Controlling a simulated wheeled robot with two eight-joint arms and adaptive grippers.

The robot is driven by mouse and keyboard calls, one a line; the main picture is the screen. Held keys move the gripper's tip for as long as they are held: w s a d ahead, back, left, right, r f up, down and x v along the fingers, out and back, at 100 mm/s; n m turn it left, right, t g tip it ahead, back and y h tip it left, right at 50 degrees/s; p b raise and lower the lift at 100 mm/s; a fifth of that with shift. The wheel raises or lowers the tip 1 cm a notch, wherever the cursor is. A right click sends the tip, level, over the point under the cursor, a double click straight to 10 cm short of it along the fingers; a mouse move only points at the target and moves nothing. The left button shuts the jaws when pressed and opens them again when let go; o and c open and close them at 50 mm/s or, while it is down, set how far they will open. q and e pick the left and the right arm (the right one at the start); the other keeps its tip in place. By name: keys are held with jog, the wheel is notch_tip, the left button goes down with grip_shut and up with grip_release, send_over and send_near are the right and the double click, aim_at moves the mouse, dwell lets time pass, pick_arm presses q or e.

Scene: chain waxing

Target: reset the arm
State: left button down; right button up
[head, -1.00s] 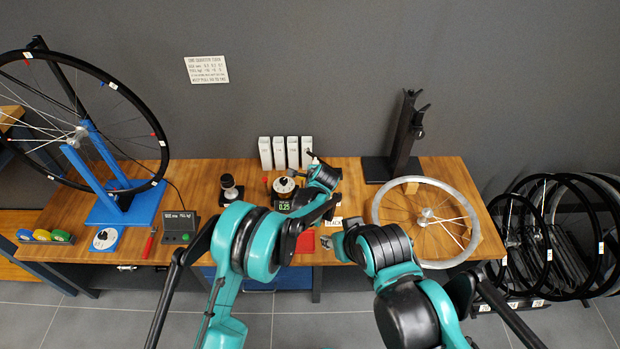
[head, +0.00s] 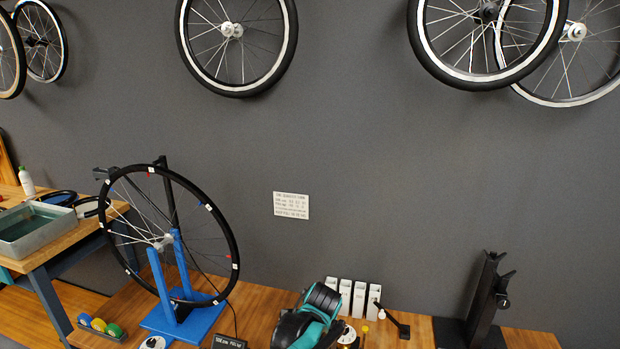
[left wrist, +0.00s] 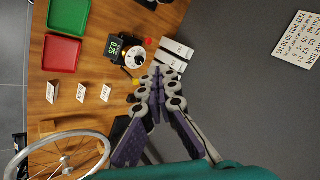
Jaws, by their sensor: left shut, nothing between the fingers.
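My left gripper (left wrist: 156,84) shows in the left wrist view with its fingers brought together and nothing between them. It is above the workbench, near a black gauge device (left wrist: 124,52) with a green 0.25 readout and a white dial. In the head view, a teal and black part of my arm (head: 308,318) rises at the bottom edge. The left fingertips cannot be made out there. My right gripper is in neither current view.
White boxes (head: 346,296) stand at the bench's back. The blue truing stand (head: 172,285) holds a black wheel (head: 232,240). A black post stand (head: 485,300) is at right. Red (left wrist: 60,54) and green (left wrist: 68,16) trays and a silver rim (left wrist: 60,137) lie on the bench.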

pick_arm(q)
jog(key=s+a+r+n, duration=0.3)
jog(key=s+a+n, duration=0.2)
jog(key=s+a, duration=0.5)
jog(key=s+a+r+n, duration=0.35)
jog(key=s+a, duration=0.35)
jog(key=s, duration=0.4)
jog(key=s+a+f+n, duration=0.3)
jog(key=s+f+n, duration=0.1)
jog(key=s, duration=0.5)
jog(key=shift+a+g, duration=0.15)
jog(key=shift+g, duration=0.15)
